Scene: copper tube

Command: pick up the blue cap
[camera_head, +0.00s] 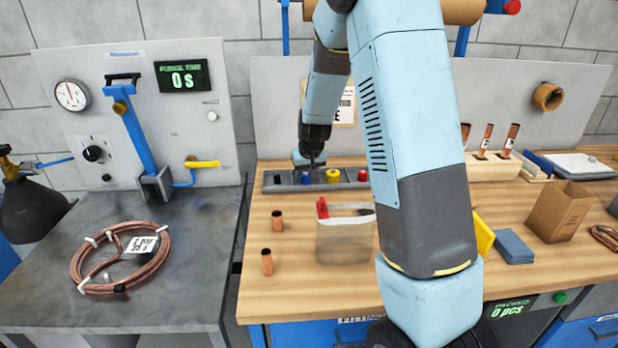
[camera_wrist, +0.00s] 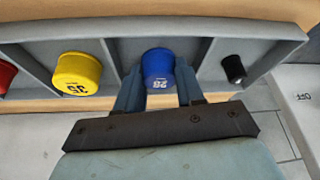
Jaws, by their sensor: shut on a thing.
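The blue cap (camera_wrist: 158,66) is a short round cap with a printed number, seen in the wrist view between my two fingers. My gripper (camera_wrist: 159,92) is shut on it, one finger at each side. The cap is in or just over its compartment of the grey divided tray (camera_wrist: 205,31); I cannot tell whether it is clear of the tray floor. In the head view the blue cap (camera_head: 306,180) shows small below my gripper (camera_head: 312,164), at the back of the wooden bench.
A yellow cap (camera_wrist: 78,73) and a small black cap (camera_wrist: 233,69) sit in neighbouring compartments. A red cap (camera_wrist: 6,75) is at the left edge. A clear bin (camera_head: 343,240) and copper tubes (camera_head: 267,262) stand in front of the tray.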

